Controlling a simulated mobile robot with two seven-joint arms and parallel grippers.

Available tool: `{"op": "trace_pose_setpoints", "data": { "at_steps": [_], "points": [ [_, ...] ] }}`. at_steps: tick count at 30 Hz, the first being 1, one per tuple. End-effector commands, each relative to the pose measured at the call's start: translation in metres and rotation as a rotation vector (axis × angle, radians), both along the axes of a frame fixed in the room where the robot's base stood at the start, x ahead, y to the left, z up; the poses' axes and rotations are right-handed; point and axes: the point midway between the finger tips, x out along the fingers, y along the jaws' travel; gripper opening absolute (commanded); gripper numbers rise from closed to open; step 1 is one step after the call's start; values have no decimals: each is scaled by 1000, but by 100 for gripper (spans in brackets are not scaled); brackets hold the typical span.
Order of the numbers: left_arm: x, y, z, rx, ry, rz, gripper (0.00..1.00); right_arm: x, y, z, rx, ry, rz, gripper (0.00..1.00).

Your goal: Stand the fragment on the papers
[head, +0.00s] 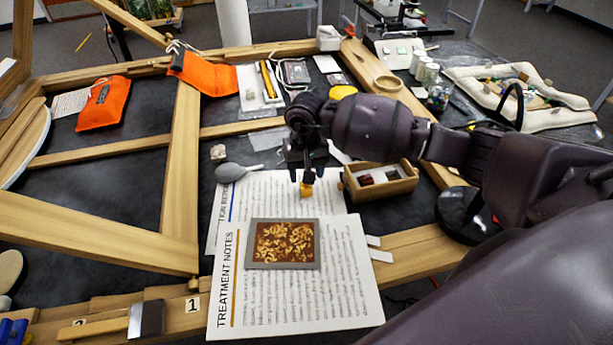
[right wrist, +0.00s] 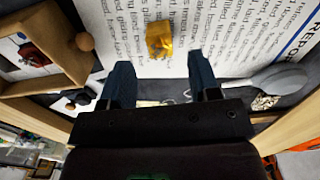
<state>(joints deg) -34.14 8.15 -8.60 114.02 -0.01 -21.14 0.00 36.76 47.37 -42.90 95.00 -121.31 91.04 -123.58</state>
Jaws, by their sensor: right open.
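A small gold fragment (head: 306,190) rests on the upper printed sheet of the papers (head: 350,285). It also shows in the right wrist view (right wrist: 159,38), where it looks like a short block with a darker patch; I cannot tell whether it stands or lies. My right gripper (head: 304,172) is open and empty, pointing down just above the fragment. In the right wrist view, its fingers (right wrist: 160,75) are spread wide, with the fragment beyond the tips and roughly centred between them. My left gripper is not in view.
A grey-framed gilt panel (head: 318,256) lies on the nearer sheet. A wooden box (head: 352,190) with dark red items stands right of the fragment. A grey blower bulb (head: 231,172) lies to the left. Wooden beams (head: 181,170) border the dark tabletop, and a brush (head: 145,318) lies front left.

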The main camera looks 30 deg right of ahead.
Motion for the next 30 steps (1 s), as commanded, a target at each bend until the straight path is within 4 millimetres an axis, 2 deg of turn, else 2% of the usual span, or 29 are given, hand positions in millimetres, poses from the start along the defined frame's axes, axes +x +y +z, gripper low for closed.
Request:
{"op": "trace_pose_setpoints", "data": {
  "at_steps": [1,3,12,18,30],
  "points": [
    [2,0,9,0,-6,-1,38,1,-1,16,-2,-6,1,56],
    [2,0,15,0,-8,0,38,1,-1,30,-2,-6,1,56],
    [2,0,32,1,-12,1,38,0,0,76,-1,-2,1,56],
    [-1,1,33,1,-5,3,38,0,0,87,-1,0,0,56],
    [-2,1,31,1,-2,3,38,0,0,87,-1,0,0,56]
  ]
}}
